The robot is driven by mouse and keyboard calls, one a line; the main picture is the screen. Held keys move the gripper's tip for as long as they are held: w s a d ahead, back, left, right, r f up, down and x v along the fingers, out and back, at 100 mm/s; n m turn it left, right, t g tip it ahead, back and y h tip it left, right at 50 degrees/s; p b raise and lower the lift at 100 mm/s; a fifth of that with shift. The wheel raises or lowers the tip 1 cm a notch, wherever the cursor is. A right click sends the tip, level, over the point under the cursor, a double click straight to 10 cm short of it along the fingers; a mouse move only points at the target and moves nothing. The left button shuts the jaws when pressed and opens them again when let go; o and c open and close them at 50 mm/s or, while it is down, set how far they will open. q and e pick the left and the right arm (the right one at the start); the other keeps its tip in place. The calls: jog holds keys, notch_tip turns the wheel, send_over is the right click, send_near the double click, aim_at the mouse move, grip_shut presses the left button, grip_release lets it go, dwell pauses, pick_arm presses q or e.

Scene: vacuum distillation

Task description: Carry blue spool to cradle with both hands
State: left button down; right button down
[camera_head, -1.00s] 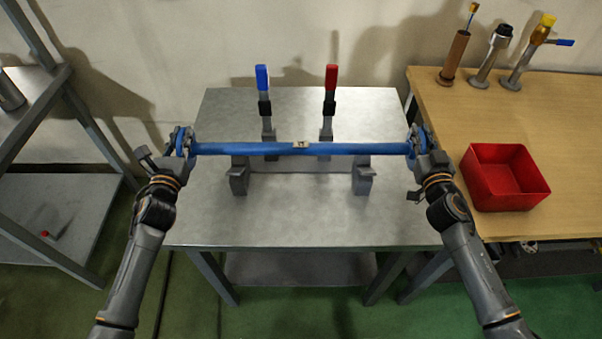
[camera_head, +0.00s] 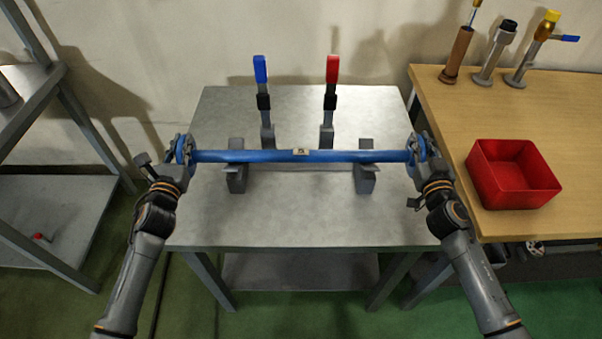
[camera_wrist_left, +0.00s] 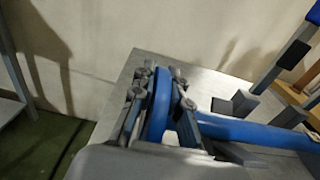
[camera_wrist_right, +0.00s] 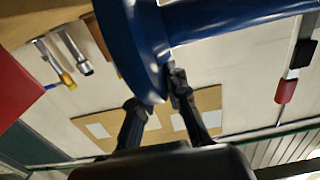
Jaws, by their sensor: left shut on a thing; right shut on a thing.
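The blue spool (camera_head: 260,156) is a long blue tube with a flange at each end and a small label near its middle. It lies level across the cradle's two grey blocks (camera_head: 236,180) in the head view; whether it touches them I cannot tell. My left gripper (camera_head: 178,152) is shut on the left flange, which also shows between its fingers in the left wrist view (camera_wrist_left: 160,105). My right gripper (camera_head: 421,150) is shut on the right flange, seen close up in the right wrist view (camera_wrist_right: 135,45). The second cradle block (camera_head: 365,181) is under the tube's right part.
A blue-handled clamp (camera_head: 262,100) and a red-handled clamp (camera_head: 330,100) stand behind the tube. A red bin (camera_head: 512,175) and several upright tools (camera_head: 493,55) are on the wooden table at right. A grey shelf (camera_head: 60,215) stands at left. The steel table's front (camera_head: 300,225) is clear.

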pick_arm(q)
jog(key=shift+f+b, duration=0.2)
jog(key=shift+b, duration=0.15)
pick_arm(e)
jog(key=shift+f, duration=0.2)
pick_arm(q)
jog(key=c, duration=1.4)
grip_release()
jog(key=shift+f, duration=0.1)
pick_arm(e)
jog(key=c, duration=1.4)
grip_release()
jog(key=shift+f, duration=0.1)
pick_arm(q)
jog(key=shift+o, duration=0.3)
jog(key=shift+s, duration=0.2)
pick_arm(e)
jog(key=shift+o, duration=0.3)
jog(key=shift+s, duration=0.2)
jog(key=shift+s, duration=0.55)
pick_arm(q)
jog(key=s, duration=1.2)
pick_arm(e)
jog(key=s, duration=1.1)
jog(key=shift+w, duration=0.1)
